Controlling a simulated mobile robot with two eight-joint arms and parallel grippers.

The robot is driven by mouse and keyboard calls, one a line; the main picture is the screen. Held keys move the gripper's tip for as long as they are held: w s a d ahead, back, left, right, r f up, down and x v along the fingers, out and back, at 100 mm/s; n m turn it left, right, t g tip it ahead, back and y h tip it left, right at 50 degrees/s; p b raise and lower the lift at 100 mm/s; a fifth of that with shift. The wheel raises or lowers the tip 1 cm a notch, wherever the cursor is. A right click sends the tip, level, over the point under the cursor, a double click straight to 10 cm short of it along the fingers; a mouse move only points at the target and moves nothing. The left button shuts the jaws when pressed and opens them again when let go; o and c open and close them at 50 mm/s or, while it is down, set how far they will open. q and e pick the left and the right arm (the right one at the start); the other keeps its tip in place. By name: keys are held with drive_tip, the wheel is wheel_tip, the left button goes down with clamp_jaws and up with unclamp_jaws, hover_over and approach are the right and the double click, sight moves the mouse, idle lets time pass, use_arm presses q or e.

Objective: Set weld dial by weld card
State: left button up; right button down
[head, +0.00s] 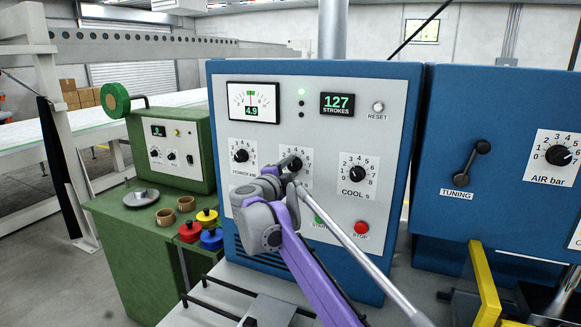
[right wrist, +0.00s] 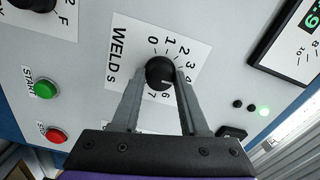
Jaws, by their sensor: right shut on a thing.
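The weld dial (right wrist: 160,73) is a black round knob on a white scale plate lettered WELD s, with numbers around it. My right gripper (right wrist: 160,85) is shut on this knob, one finger on each side. The white mark on the knob points to the lower right, around 4 to 5; a finger hides part of the scale there. In the head view my right gripper (head: 287,170) covers part of the weld dial's plate (head: 303,155) on the blue cabinet. I cannot make out a weld card. My left gripper is not in view.
A green bench (head: 140,235) with small pots stands left.

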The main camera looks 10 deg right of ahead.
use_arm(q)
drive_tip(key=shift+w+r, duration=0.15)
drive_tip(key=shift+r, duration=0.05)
use_arm(e)
drive_tip(key=shift+m, duration=0.4)
drive_tip(key=shift+c, duration=2.1)
unclamp_jaws()
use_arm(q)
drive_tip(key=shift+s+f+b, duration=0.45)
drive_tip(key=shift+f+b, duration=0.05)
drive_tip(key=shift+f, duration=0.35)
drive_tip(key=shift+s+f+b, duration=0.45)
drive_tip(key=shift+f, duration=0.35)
use_arm(e)
drive_tip(key=v, duration=1)
drive_tip(key=shift+s+a, duration=0.25)
drive_tip(key=shift+s, duration=0.1)
